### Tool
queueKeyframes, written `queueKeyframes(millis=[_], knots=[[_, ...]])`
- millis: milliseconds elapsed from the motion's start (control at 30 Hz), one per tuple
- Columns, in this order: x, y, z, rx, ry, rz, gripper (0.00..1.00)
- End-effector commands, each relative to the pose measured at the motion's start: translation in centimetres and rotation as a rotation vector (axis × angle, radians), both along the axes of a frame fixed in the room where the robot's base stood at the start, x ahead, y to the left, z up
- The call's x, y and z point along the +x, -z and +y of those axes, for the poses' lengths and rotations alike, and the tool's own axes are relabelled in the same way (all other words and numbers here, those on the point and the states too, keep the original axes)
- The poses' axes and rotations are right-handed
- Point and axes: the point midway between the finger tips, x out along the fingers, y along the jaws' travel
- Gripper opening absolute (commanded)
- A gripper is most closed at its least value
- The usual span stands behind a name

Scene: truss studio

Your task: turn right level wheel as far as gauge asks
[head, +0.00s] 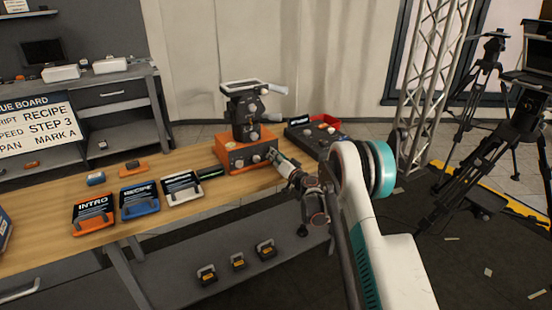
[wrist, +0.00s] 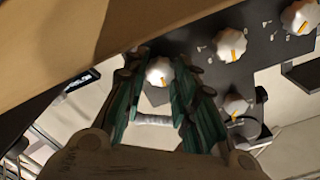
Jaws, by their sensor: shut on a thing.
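My gripper (wrist: 158,95) is closed around a white ribbed knob with an orange mark (wrist: 160,70) in the wrist view, one finger on each side. In the head view my gripper (head: 279,160) reaches the right front of the orange base (head: 232,154), which carries the camera head (head: 246,108). Its fingers hide the knob there. Other white knobs with orange marks stand beside the held one in the wrist view: an upper one (wrist: 231,44), a lower one (wrist: 235,105) and a far right one (wrist: 299,17). I cannot make out a gauge reading.
A dark control box (head: 312,139) and a red tray (head: 326,121) sit right of the base. INTRO (head: 93,211), RECIPE (head: 139,199) and another card (head: 182,187) lie along the wooden bench (head: 60,243). A truss (head: 425,75) and tripods (head: 480,130) stand at right.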

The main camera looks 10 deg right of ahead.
Motion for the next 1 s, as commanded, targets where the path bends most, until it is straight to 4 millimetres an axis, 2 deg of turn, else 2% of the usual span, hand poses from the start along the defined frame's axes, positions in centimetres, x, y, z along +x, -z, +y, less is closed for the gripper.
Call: queueKeyframes(millis=[267, 700, 1000], knots=[[-0.01, 0.04, -0.05, 0.127, 0.000, 0.041, 0.02], [0.00, 0.10, -0.09, 0.474, 0.001, 0.155, 0.02], [-0.01, 0.14, -0.11, 0.648, 0.001, 0.211, 0.02]])
